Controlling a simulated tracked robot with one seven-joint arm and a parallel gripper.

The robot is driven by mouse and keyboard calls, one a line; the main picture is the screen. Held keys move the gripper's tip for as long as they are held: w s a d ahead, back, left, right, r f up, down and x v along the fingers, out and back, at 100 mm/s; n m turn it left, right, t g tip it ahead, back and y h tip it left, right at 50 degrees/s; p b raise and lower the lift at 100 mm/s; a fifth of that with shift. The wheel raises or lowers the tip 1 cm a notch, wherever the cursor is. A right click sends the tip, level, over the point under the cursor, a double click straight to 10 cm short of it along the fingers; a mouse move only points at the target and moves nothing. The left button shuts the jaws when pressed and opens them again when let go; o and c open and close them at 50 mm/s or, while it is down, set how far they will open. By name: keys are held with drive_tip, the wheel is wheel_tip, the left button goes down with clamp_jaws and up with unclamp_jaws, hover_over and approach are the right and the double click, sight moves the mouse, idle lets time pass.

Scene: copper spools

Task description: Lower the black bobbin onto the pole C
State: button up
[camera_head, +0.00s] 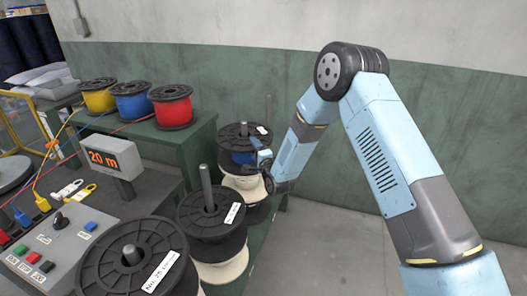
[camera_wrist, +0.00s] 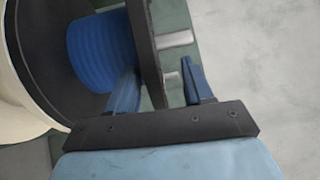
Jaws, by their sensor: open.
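Three black bobbins stand in a row on the right. The front one (camera_head: 95,262) has a white label and a short grey pole end in its hub. The middle one (camera_head: 188,212) sits around a taller grey pole (camera_head: 206,180). The back one (camera_head: 232,134) has blue winding, which also shows in the wrist view (camera_wrist: 100,50). I cannot read which pole is C. My gripper (camera_head: 260,155) is at the back bobbin's right side. In the wrist view my open gripper (camera_wrist: 160,82) has one finger on each side of the black flange (camera_wrist: 148,35); contact is unclear.
White spools (camera_head: 228,268) lie under the black bobbins. Yellow, blue and red spools (camera_head: 172,106) stand on a green bench at left. A control panel (camera_head: 55,240) is front left. Floor at right is clear.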

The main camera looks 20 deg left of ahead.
drive_tip(key=v, duration=1.3)
drive_tip(key=shift+s+d, duration=0.3)
drive_tip(key=shift+w, duration=0.1)
drive_tip(key=w+d+r+n+g+h, duration=0.25)
drive_tip(key=w+d+r+n, duration=0.25)
drive_tip(key=d+r, duration=0.45)
drive_tip(key=s+d+r+n+g+h, duration=0.1)
drive_tip(key=s+d+r+h, duration=0.15)
drive_tip(key=d+r, duration=0.45)
drive_tip(key=s+d+r+n+h, duration=0.1)
drive_tip(key=d+r+h, duration=0.2)
drive_tip(key=d+r, duration=0.3)
drive_tip(key=s+d+r+n+g+h, duration=0.25)
drive_tip(key=s+d+r, duration=0.45)
drive_tip(key=s+d, duration=0.55)
drive_tip(key=s+d+r+g+h, duration=0.1)
drive_tip(key=s+d, duration=0.2)
drive_tip(key=s, duration=0.6)
drive_tip(key=s+d+r+g, duration=0.1)
drive_tip(key=s+d+g, duration=0.1)
drive_tip(key=s, duration=0.7)
drive_tip(key=shift+d+r+h, duration=0.2)
drive_tip(key=shift+d+h, duration=0.15)
drive_tip(key=shift+d, duration=0.1)
